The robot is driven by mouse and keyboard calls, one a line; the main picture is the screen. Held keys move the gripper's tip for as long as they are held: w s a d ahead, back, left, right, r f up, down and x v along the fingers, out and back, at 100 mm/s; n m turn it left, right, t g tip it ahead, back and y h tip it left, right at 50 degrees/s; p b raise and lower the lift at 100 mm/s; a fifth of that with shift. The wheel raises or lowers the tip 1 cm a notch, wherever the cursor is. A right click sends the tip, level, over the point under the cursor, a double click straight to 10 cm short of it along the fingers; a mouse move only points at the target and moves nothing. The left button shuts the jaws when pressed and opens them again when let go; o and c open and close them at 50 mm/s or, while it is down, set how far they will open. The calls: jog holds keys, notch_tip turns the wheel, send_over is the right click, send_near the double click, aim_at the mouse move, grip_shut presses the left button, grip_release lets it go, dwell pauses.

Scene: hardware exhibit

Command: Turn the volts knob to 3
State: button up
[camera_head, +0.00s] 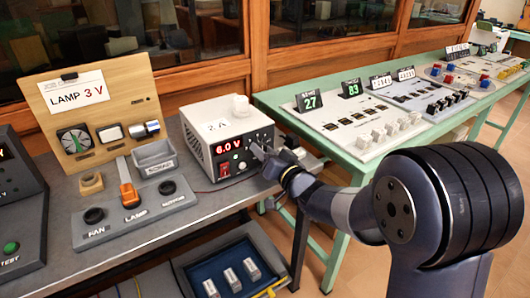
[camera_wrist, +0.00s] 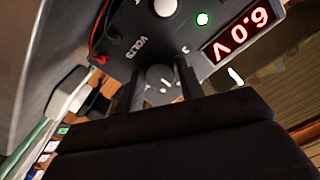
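The same display (camera_wrist: 242,35) shows in the wrist view. The round volts knob (camera_wrist: 160,74) is beside the printed word VOLTS, between the two dark fingers of my gripper (camera_wrist: 161,88). One finger is on each side of the knob, close to it; I cannot tell whether they touch it. In the head view my gripper (camera_head: 262,150) reaches the right part of the supply's front and hides the knob.
A wooden board with a LAMP 3 V card (camera_head: 82,93) stands at left, behind a grey panel (camera_head: 160,210) with FAN, LAMP and MOTOR labels and an orange lever (camera_head: 128,190). A green table (camera_head: 290,112) with switch panels is at right. Red and black leads (camera_wrist: 98,35) hang near my gripper.

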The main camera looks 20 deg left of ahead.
jog(key=c, duration=0.6)
jog(key=shift+n+b, duration=0.3)
jog(key=shift+b, duration=0.05)
jog(key=n+b, duration=0.2)
jog(key=shift+f+n, duration=0.2)
jog(key=shift+n, duration=0.2)
jog(key=n+b, duration=0.3)
jog(key=n, duration=0.1)
jog(key=shift+b, duration=0.35)
jog(key=n+b, duration=0.2)
jog(key=n, duration=0.2)
jog(key=shift+r+n+b, duration=0.1)
jog(key=shift+n+b, duration=1.4)
jog(key=shift+n, duration=0.8)
